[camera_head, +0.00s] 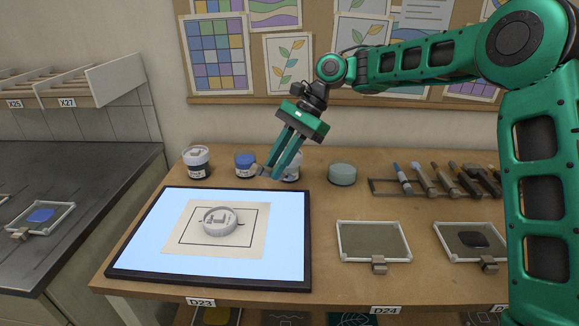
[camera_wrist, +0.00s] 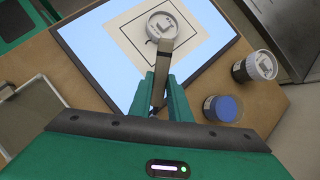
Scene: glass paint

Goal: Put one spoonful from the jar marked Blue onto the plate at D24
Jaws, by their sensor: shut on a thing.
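My gripper (camera_head: 276,172) is above the back of the table, pointing down and left. Its fingers (camera_wrist: 160,98) are shut on a narrow grey-brown tool (camera_wrist: 163,66); I cannot tell whether its end carries paint. The jar with blue (camera_head: 245,164) stands at the back, left of my gripper; it also shows in the wrist view (camera_wrist: 223,108). Its label is too small to read. A framed grey plate (camera_head: 373,242) lies behind the D24 label (camera_head: 385,310) and looks bare.
A lit panel (camera_head: 140,235) holds a sheet and a round pale piece (camera_head: 220,220). A green round pot (camera_head: 342,174), a tool rack (camera_head: 385,188) and a dark-patched plate (camera_head: 467,242) are rightward.

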